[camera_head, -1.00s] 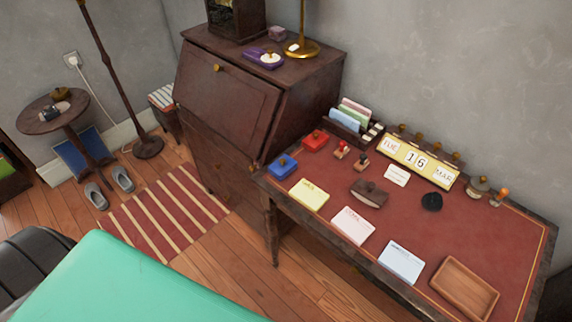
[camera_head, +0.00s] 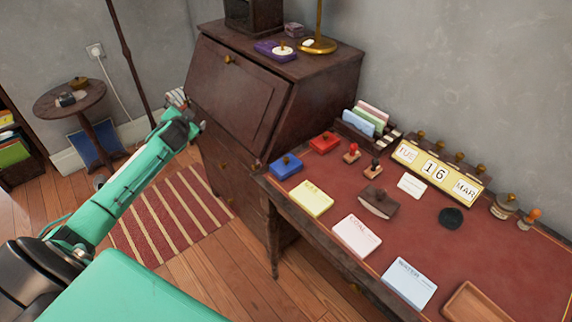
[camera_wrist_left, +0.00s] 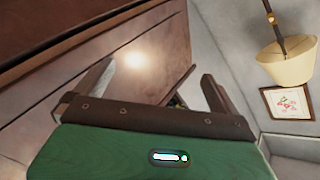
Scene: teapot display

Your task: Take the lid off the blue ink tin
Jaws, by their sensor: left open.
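The blue ink tin (camera_head: 287,169) stands at the near left corner of the red-topped desk (camera_head: 330,205). Its lid is on, with a small dark brass knob at the centre. My left gripper (camera_head: 177,97) is raised beside the left side of the dark bureau, well to the left of the tin and apart from it. In the left wrist view its two fingers (camera_wrist_left: 155,82) stand apart with nothing between them, in front of a brown wooden surface. The tin is not in the wrist view. My right gripper is not in view.
A red tin (camera_head: 324,143) sits just behind the blue one, and a yellow notepad (camera_head: 311,198) lies in front. Stamps (camera_head: 352,153) stand to the right. A round side table (camera_head: 70,98) stands far left.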

